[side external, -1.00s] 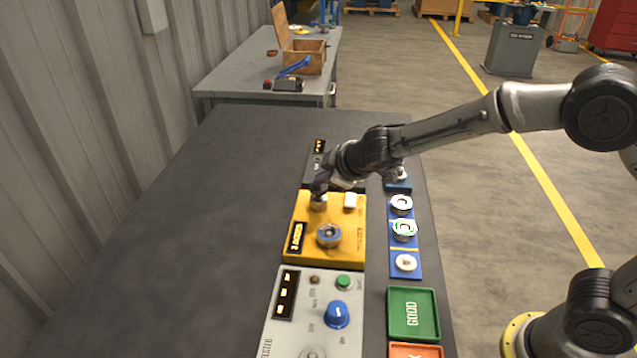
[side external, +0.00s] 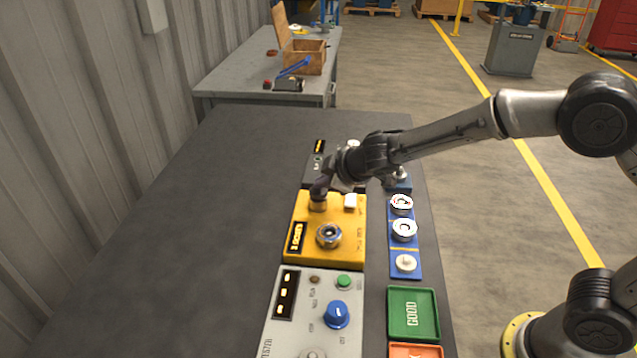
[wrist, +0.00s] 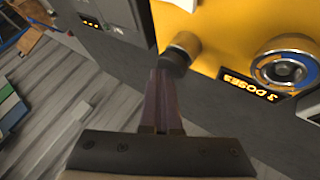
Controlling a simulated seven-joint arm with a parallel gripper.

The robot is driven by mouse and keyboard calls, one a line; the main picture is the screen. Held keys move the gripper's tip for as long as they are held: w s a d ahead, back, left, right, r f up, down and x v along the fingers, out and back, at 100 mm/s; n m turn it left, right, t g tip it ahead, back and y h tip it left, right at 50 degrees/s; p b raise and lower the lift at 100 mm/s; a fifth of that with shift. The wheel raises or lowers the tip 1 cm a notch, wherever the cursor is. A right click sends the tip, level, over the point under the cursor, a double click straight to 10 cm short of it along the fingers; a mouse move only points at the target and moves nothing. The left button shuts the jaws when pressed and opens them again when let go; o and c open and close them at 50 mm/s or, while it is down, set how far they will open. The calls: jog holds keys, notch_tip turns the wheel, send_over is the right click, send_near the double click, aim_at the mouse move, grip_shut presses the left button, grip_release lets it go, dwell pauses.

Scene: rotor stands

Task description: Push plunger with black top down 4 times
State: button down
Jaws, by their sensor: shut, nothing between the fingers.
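The plunger with the black top (wrist: 176,60) stands on the yellow box (side external: 345,256), near its far left corner. Its metal body shows in the side view (side external: 318,205). My gripper (side external: 321,187) is shut and empty, pointing down over the plunger. In the wrist view its fingertips (wrist: 166,74) overlap the edge of the black top. They look in contact or nearly so; how far the plunger is pressed is unclear. The box's lit display (wrist: 249,88) appears to read "3 DOSES". A round metal rotor (side external: 329,234) sits on the same box, nearer the camera.
A white button (side external: 350,202) sits right of the plunger. A blue stand (side external: 405,248) with round parts lies to the right. A grey tester (side external: 312,315) with a blue knob and a green tray (side external: 413,314) are nearer. The table's left side (side external: 190,240) is clear.

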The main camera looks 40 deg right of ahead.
dwell(0.3)
jog(key=shift+r, duration=1.5)
jog(key=shift+r, duration=2.5)
notch_tip(320, 180, up, 4)
jog(key=shift+f, duration=0.1)
dwell(0.4)
send_over(323, 192)
jog(key=shift+f, duration=4.4)
